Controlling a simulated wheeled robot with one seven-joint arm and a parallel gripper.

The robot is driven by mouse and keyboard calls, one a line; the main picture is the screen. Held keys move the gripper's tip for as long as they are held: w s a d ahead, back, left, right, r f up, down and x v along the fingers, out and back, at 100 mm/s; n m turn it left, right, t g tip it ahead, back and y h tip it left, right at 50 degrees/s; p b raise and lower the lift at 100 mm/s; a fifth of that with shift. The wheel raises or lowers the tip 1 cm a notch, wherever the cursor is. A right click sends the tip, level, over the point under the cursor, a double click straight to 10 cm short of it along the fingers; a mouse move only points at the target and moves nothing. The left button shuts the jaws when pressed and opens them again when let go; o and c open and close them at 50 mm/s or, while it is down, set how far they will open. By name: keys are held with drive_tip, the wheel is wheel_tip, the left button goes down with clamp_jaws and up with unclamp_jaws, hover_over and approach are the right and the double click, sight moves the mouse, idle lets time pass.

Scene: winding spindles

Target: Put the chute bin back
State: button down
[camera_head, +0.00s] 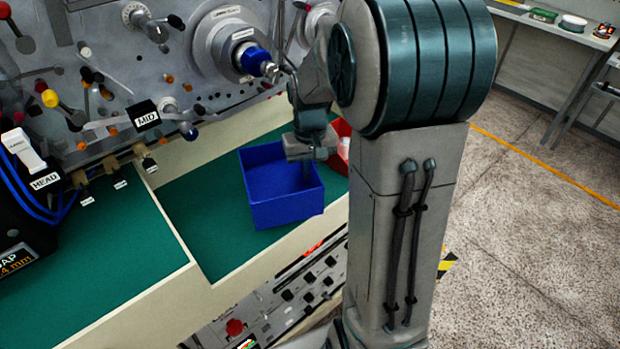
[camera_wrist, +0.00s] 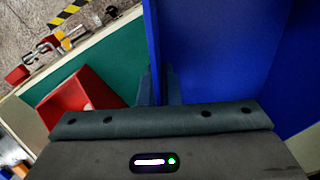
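A blue open-topped bin (camera_head: 285,212) is over the green work surface (camera_head: 190,195), near the machine's front edge. It is empty as far as I see. Whether its base touches the surface is unclear. My gripper (camera_head: 308,165) points down at the bin's far right wall. In the wrist view the blue bin (camera_wrist: 215,50) fills the right side, and its wall runs between the two fingers of my gripper (camera_wrist: 160,88), one on each side and close against it. A red bin (camera_head: 342,142) stands just behind and right of the blue one, partly hidden by my arm; it also shows in the wrist view (camera_wrist: 80,105).
The machine face with knobs and a blue-tipped spindle (camera_head: 255,60) rises behind. A raised ledge (camera_head: 160,215) borders the green surface on the left. A control panel (camera_head: 290,295) lies below the front edge. Open floor (camera_head: 530,200) is on the right.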

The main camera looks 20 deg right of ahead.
sight(310, 184)
drive_tip(key=shift+f, duration=1.75)
drive_tip(key=shift+f, duration=0.15)
drive_tip(key=c, duration=1.6)
unclamp_jaws()
drive_tip(key=shift+c, duration=0.2)
